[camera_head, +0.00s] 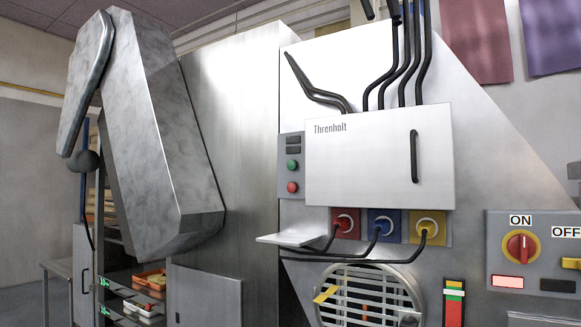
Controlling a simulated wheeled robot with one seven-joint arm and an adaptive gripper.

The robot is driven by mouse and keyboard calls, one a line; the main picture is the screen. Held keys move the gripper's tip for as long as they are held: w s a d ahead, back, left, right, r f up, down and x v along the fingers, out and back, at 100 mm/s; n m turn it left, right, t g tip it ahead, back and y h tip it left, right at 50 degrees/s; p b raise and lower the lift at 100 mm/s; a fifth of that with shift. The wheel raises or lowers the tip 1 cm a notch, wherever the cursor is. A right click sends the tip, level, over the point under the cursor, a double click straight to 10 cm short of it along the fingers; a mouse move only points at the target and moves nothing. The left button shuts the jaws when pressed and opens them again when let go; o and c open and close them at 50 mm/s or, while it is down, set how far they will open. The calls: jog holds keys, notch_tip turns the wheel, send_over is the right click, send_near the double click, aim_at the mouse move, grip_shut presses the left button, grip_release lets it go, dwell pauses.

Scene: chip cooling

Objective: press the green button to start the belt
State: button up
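The green button (292,165) is a small round button on a narrow grey control panel (284,201). The panel is fixed to the metal machine front, at the left side of a white box marked "Threnholt" (340,165). A round red button (292,187) sits just below the green one. Two dark rectangular pieces are above it on the same panel. Nothing covers the green button. I cannot tell from this view whether it is pressed. My gripper is not in view.
A small white shelf (285,239) juts out below the buttons. Black cables hang from red, blue and yellow sockets (385,217). A red rotary switch (522,246) marked ON/OFF is at the right. Trays (150,280) with coloured items stand on shelves at lower left.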

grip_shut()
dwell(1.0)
